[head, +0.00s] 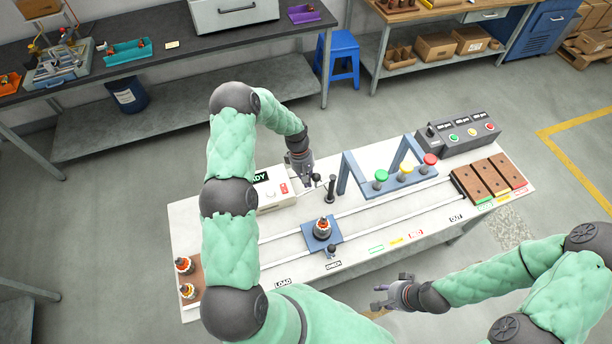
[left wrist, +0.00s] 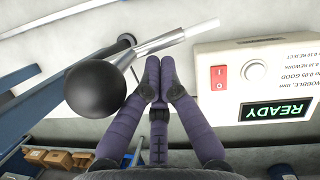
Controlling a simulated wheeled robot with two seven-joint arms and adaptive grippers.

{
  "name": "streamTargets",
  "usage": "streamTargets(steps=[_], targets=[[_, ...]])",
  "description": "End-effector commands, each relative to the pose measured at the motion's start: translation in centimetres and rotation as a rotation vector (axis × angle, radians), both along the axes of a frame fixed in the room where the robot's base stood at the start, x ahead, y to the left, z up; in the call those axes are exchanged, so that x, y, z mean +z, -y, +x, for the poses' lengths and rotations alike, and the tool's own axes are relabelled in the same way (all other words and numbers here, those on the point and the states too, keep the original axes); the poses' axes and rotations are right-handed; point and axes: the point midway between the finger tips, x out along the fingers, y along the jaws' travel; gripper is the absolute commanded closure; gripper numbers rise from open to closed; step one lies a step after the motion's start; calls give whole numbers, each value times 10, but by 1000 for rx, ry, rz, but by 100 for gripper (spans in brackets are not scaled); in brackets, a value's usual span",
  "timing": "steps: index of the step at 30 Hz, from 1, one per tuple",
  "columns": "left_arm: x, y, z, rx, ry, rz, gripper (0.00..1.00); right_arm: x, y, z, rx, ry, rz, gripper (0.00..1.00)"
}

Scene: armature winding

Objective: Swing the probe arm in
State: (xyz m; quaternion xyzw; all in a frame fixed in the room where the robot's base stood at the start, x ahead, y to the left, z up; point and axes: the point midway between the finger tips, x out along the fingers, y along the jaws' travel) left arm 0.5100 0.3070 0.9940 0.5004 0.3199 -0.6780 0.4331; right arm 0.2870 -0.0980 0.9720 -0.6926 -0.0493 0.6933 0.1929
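The probe arm shows in the left wrist view as a metal rod (left wrist: 160,42) with a white tip and a large black ball knob (left wrist: 95,88). In the head view a small black knob (head: 316,178) and dark post (head: 330,190) stand behind the rails. My left gripper (head: 307,182) is beside the knob, and its fingertips (left wrist: 160,62) are together with nothing visible between them, close to the rod; contact cannot be told. An armature (head: 322,228) stands upright on the blue carriage (head: 336,240). My right gripper (head: 378,296) is open and empty off the bench's front edge.
The white meter box (left wrist: 255,85) reads READY, right of the fingers in the wrist view. A blue frame (head: 347,175) and colored buttons (head: 405,172) stand right of the post. Two armatures (head: 186,277) sit at the left end, brown trays (head: 480,182) at the right.

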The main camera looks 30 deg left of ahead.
Motion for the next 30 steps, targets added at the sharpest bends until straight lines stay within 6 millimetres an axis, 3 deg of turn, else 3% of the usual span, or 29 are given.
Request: streamTargets(steps=[10, 21, 30], targets=[[-1, 27, -19, 318, 0, -1, 100, -16, 0, 0, 0, 0, 0, 60], [0, 55, -27, 610, 1, 0, 100, -24, 0, 0, 0, 0, 0, 60], [0, 67, -28, 643, 1, 0, 100, -27, 0, 0, 0, 0, 0, 60]])
